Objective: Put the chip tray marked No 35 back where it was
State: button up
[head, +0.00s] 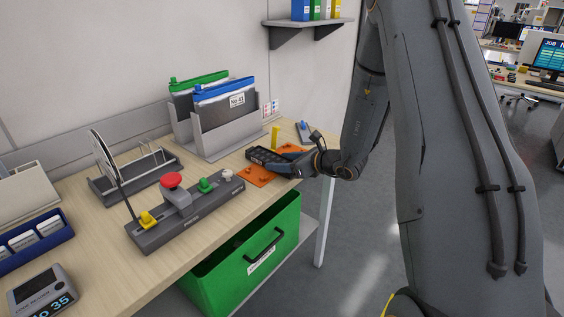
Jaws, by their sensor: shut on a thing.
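My gripper (300,166) is low over the right end of the wooden bench, reaching in from the right. It is shut on a dark, flat piece with small pockets, which looks like the chip tray (264,156). No number can be read on it from here. It is over or just above an orange fixture (258,176); I cannot tell whether they touch. The gripper's fingertips are small and partly hidden. A display (45,292) at the lower left reads "35".
A grey file rack (222,138) with green- and blue-topped pouches stands behind. A button box (185,212) with a red knob is to the left. A yellow post (275,136) stands by the gripper. A green bin (285,226) hangs below the bench edge.

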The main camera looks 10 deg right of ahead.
jog(key=o, duration=1.1)
jog(key=shift+f, duration=0.1)
jog(key=shift+o, duration=0.2)
jog(key=shift+s+d+r, duration=0.1)
jog(key=shift+r, duration=0.15)
jog(key=b+v, duration=0.2)
jog(key=v, duration=0.8)
jog(key=s+a+f+n+g, duration=0.2)
jog(key=s+a+n+g, duration=0.85)
jog(key=s, duration=0.55)
jog(key=s+d+n+h, duration=0.4)
jog(key=s+n+h, duration=0.4)
jog(key=n, duration=1)
jog(key=shift+s+d+r, duration=0.3)
jog(key=shift+s, duration=0.3)
